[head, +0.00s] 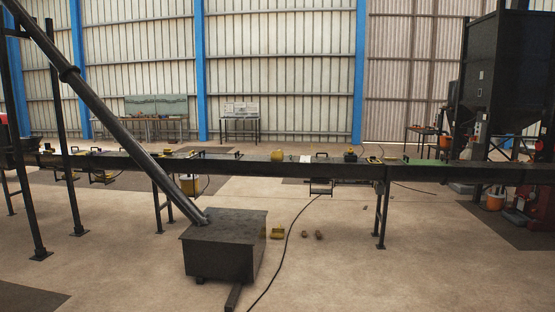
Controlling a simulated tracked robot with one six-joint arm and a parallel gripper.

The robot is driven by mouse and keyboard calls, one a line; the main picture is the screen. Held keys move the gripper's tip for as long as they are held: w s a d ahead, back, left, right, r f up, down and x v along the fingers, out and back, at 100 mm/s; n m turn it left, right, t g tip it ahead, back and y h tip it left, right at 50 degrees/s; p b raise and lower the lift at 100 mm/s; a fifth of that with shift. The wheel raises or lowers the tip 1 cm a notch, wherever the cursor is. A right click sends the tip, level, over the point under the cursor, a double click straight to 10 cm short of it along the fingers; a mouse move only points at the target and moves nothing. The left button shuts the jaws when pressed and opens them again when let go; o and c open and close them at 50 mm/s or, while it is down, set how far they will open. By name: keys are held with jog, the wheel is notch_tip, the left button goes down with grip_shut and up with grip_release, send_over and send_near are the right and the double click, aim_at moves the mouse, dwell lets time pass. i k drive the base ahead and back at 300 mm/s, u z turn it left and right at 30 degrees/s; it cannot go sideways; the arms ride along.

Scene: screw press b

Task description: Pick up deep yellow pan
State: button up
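Several small yellow things are in the head view, and I cannot tell for sure which is the deep yellow pan. A low yellow piece (277,233) lies on the floor just right of the dark metal box. A rounded yellow object (277,155) sits on top of the long dark beam, near the middle. My gripper is not in view.
The long dark beam (345,171) on legs crosses the whole view. A dark metal box (226,245) stands in front, with a sloping pipe (120,120) reaching it. A black cable (285,246) crosses the floor. Open floor lies at the front right.

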aim_at(279, 155)
jog(key=z, duration=0.1)
jog(key=i, duration=4.55)
